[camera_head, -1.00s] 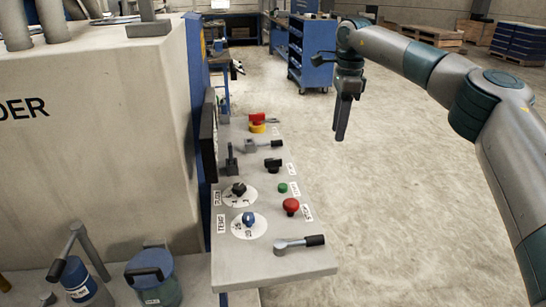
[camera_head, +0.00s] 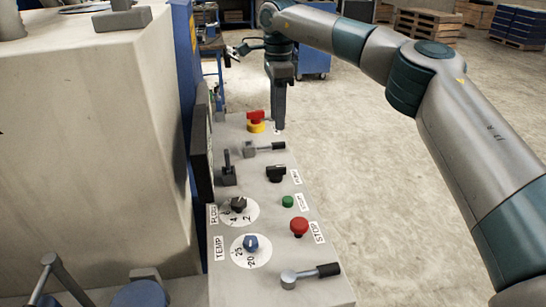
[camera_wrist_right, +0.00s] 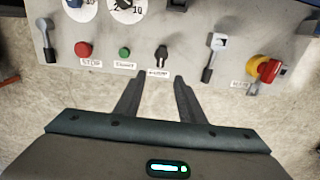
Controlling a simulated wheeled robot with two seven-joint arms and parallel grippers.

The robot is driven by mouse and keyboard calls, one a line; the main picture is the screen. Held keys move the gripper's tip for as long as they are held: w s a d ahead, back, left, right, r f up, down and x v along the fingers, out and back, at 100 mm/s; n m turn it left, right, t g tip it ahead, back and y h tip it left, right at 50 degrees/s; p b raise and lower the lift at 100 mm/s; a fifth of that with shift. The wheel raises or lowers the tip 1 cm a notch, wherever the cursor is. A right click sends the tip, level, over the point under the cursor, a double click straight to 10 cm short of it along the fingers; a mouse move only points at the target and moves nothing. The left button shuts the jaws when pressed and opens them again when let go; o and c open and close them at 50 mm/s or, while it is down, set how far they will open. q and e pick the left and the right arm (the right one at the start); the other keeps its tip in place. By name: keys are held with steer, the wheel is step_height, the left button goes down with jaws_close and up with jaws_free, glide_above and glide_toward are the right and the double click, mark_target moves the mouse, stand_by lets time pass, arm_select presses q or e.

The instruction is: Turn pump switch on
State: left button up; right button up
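My right gripper (camera_head: 278,126) points down near the far right edge of the panel, next to the red and yellow switch. In the right wrist view its two fingers (camera_wrist_right: 158,78) are apart with nothing between them. My left gripper is not in view.
Nearby are a green start button (camera_head: 288,201), a red stop button (camera_head: 299,227), lever handles (camera_head: 310,275), a red and yellow switch (camera_head: 256,122), and two dials including a blue temperature dial (camera_head: 251,243). A big beige machine (camera_head: 90,150) stands left. Open floor lies right.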

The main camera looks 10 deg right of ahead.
steer(key=p, duration=0.2)
glide_above(276, 167)
step_height(276, 167, down, 6)
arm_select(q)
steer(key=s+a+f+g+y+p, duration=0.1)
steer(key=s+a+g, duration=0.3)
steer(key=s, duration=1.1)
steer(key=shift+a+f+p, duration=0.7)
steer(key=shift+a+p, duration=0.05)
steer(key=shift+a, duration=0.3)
arm_select(e)
step_height(276, 167, down, 11)
steer(key=shift+w+f, duration=0.1)
jaws_close()
